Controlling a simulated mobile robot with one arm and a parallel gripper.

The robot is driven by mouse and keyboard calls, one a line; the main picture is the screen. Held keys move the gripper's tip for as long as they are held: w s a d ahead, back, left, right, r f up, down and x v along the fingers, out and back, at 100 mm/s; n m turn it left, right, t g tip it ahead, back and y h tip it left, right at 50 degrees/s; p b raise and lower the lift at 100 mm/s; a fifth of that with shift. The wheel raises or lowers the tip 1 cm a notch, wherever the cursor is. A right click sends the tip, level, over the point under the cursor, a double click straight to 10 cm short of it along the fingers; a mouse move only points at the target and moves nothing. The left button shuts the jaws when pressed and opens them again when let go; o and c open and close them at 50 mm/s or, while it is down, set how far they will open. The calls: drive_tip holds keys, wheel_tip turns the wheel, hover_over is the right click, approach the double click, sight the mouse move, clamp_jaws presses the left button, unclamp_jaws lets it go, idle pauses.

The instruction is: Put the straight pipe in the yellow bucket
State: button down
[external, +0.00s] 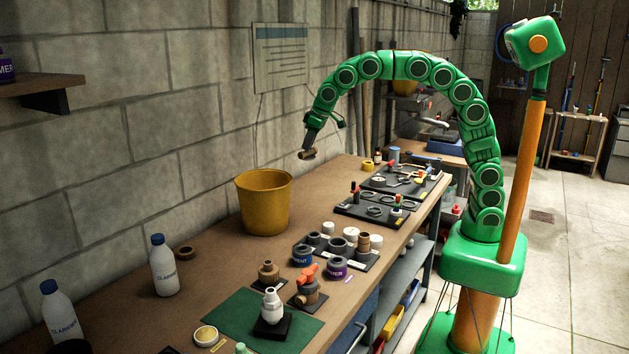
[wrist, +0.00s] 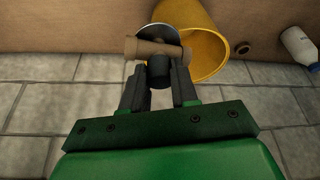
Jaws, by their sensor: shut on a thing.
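The straight pipe is a short tan tube (wrist: 158,49) held crosswise between the fingertips of my gripper (wrist: 159,72). My gripper is shut on it. In the external view my gripper (external: 311,140) hangs in the air above and to the right of the bucket, with the pipe (external: 307,154) at its tip. The yellow bucket (external: 264,204) stands upright on the workbench by the block wall. In the wrist view the bucket (wrist: 208,57) lies beyond the pipe, slightly right, with its opening partly visible. The pipe is outside the bucket. A dark round part sits between the fingers behind the pipe.
The workbench (external: 222,262) holds several fittings on dark trays (external: 372,212) right of the bucket. Two white bottles (external: 163,266) (external: 62,312) stand at the left. A small brown ring (external: 185,253) lies near one bottle. A green mat (external: 240,318) is at the front.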

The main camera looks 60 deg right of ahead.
sight(278, 190)
drive_tip(key=shift+w+a+f+m, duration=0.7)
drive_tip(key=shift+w+a+m, duration=0.5)
drive_tip(key=shift+w+a, duration=3.05)
wheel_tip(278, 190, down, 15)
drive_tip(key=shift+s+a+h, duration=0.25)
drive_tip(key=shift+s+h, duration=0.05)
drive_tip(key=shift+f, duration=0.65)
drive_tip(key=c, duration=0.9)
unclamp_jaws()
drive_tip(key=shift+o, duration=0.2)
